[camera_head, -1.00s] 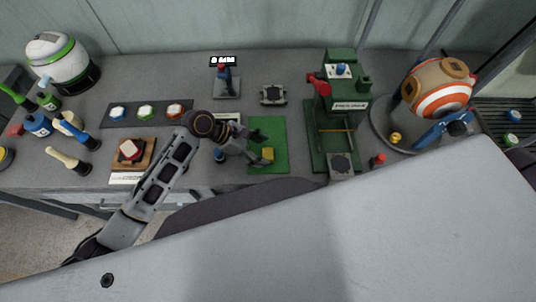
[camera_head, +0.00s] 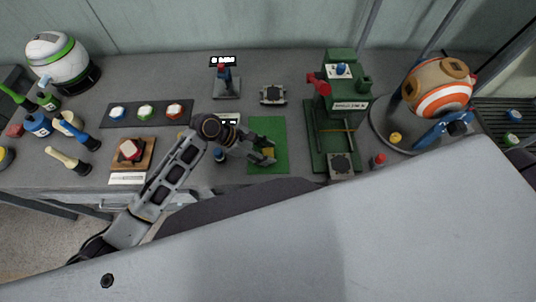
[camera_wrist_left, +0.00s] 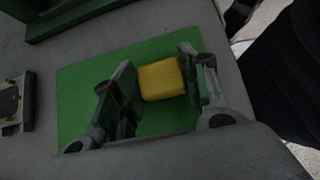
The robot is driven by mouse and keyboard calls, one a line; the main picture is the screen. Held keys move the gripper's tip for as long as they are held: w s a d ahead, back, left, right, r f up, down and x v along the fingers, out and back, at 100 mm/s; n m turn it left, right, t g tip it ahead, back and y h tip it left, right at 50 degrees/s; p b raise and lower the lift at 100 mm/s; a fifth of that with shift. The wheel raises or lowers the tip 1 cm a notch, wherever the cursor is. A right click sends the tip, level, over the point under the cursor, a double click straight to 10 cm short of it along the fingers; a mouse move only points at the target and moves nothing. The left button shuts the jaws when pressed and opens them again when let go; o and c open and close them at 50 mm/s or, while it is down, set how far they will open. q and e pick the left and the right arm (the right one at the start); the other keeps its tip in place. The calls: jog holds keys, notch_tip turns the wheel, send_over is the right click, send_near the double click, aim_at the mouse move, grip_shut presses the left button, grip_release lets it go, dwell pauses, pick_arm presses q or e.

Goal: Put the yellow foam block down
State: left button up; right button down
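The yellow foam block (camera_wrist_left: 162,79) sits between the two fingers of my left gripper (camera_wrist_left: 158,88) in the left wrist view. The right-hand finger is close against it or touching. A narrow gap seems to show at the left-hand finger. The block (camera_head: 268,152) is over the green mat (camera_head: 267,126) in the head view, partly hidden by the gripper (camera_head: 267,151). It looks low, at or near the mat, but I cannot see its underside. The left fingers stand apart. My right gripper is not in view.
A green press (camera_head: 341,100) stands right of the mat. A small blue-topped bottle (camera_head: 220,155) is just left of the mat, close to my left gripper. A dark strip with coloured buttons (camera_head: 146,112) lies farther left. The upper part of the mat is clear.

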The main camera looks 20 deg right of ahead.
aim_at(266, 153)
pick_arm(q)
jog(key=shift+c, duration=0.8)
jog(key=shift+r, duration=0.9)
notch_tip(266, 153, up, 7)
jog(key=shift+f+p, duration=0.1)
jog(key=shift+p, duration=0.25)
jog(key=shift+r, duration=0.7)
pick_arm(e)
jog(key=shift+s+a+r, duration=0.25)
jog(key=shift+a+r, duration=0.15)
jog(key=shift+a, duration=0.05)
